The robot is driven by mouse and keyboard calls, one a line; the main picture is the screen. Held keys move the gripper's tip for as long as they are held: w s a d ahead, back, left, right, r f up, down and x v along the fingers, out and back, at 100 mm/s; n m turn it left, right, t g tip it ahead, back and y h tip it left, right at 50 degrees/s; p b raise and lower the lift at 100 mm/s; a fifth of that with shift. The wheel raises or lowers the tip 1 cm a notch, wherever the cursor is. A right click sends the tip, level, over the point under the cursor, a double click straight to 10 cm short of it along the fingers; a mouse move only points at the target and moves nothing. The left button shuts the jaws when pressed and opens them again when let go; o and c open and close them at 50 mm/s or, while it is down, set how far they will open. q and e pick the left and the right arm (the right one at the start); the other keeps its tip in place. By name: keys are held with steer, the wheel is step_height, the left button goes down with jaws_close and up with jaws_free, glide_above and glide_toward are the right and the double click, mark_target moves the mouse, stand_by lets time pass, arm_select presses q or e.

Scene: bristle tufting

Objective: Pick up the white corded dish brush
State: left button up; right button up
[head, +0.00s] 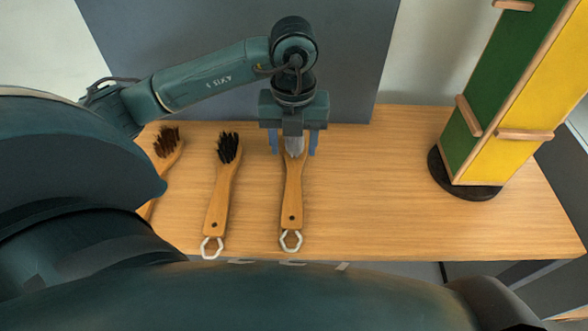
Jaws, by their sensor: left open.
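The white corded dish brush (292,198) lies on the wooden table with its pale bristle head away from me. Its wooden handle points toward me and ends in a white cord loop. My left gripper (293,150) points down over the bristle head. It is open, with one blue finger on each side of the head. The gripper body hides part of the bristles. I cannot tell whether the fingers touch the brush. My right gripper is out of view.
A black-bristled brush (217,196) with a white loop lies to the left. A brown-bristled brush (167,150) lies farther left, partly hidden by my arm. A tall green and yellow post (480,130) stands on a black base at right. The table (380,200) between is clear.

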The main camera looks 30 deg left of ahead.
arm_select(q)
step_height(320, 180, down, 7)
steer(key=shift+w+f, duration=0.1)
steer(key=shift+f, duration=0.05)
stand_by(0.4)
steer(key=shift+c, duration=0.3)
steer(key=c, duration=1)
step_height(320, 180, up, 10)
steer(key=shift+r, duration=0.1)
